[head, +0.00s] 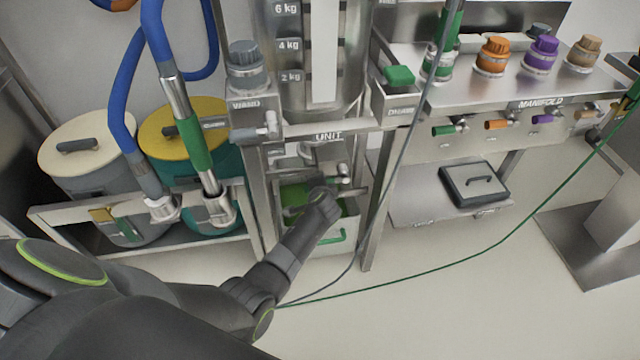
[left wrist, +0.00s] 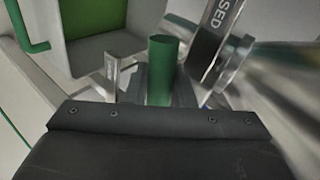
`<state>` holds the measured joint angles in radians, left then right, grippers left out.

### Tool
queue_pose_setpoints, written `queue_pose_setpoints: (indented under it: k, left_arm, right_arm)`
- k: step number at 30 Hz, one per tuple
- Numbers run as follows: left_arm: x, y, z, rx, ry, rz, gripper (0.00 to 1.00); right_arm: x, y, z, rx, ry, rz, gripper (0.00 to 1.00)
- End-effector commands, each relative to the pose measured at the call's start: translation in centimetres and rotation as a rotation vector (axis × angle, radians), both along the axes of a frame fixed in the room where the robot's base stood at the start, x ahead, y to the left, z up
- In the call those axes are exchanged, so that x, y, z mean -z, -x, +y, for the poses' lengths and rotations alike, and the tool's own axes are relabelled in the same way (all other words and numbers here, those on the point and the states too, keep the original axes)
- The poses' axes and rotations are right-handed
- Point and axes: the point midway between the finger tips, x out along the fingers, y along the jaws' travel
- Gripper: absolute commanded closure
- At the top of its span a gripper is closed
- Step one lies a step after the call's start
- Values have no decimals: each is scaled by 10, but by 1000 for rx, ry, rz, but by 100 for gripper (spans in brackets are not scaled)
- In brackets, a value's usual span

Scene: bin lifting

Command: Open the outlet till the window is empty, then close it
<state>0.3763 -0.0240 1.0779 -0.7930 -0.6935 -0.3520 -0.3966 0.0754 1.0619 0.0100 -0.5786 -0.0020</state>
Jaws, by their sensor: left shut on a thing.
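The steel unit stands at the centre of the head view, with a window strip (head: 323,55) beside 2, 4 and 6 kg marks. The strip looks pale; I cannot tell its fill level. The outlet (head: 325,155) is below, partly hidden by my left wrist. In the left wrist view, my left gripper (left wrist: 158,88) is shut on the green outlet handle (left wrist: 162,65), next to a dark label (left wrist: 218,30) ending in "SED". A pale bin (head: 335,240) with a green handle stands under the outlet; its green inside (left wrist: 100,18) shows in the wrist view. My right gripper is not in view.
Two lidded drums (head: 85,150) stand on a rack at left, with a blue hose (head: 125,100) in front. A manifold bench (head: 520,100) with coloured caps is at right. A green cable (head: 480,253) crosses the open floor.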

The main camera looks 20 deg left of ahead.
Motion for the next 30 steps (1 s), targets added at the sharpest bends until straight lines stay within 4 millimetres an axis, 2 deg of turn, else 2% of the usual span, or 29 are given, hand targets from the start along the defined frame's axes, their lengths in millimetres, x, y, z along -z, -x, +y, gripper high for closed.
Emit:
queue_pose_setpoints:
  k: [7,30]
  left_arm:
    - [-11,0,1,1,-92,61,100]
    - [-17,0,1,2,-172,112,100]
  right_arm:
    - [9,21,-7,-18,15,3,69]
    - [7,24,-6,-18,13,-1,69]
